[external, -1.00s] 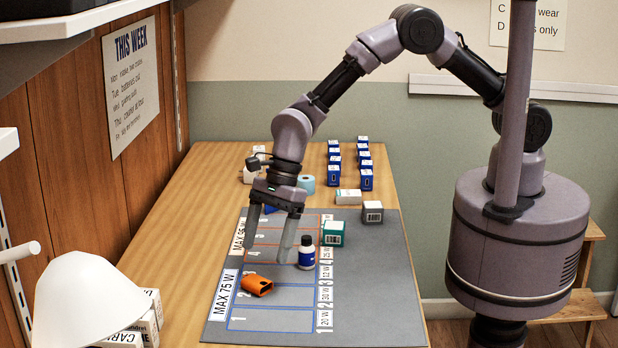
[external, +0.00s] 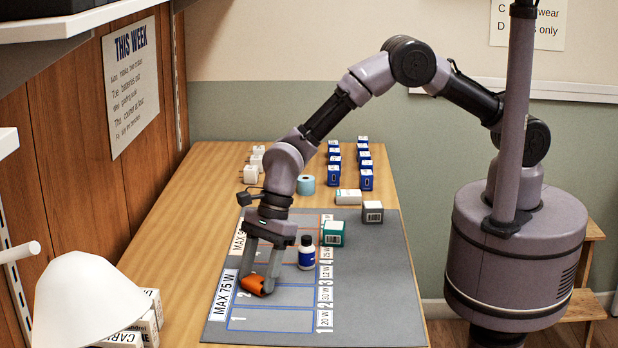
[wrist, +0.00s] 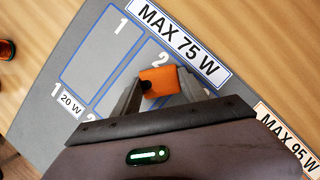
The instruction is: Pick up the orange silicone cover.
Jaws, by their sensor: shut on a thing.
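The orange silicone cover (external: 254,285) lies on the grey mat (external: 375,300) beside the MAX 75 W label, around the numbered boxes outlined in blue. My gripper (external: 257,282) reaches down to it and is shut on it, one finger on each side. In the wrist view the cover (wrist: 160,81) sits between the two fingertips of my gripper (wrist: 162,84), near the box marked 2. I cannot tell whether it is clear of the mat; it looks at mat level.
A teal box (external: 334,233) and a grey box (external: 372,212) are farther back. A white lamp shade (external: 85,305) is at front left. The mat's front right is clear.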

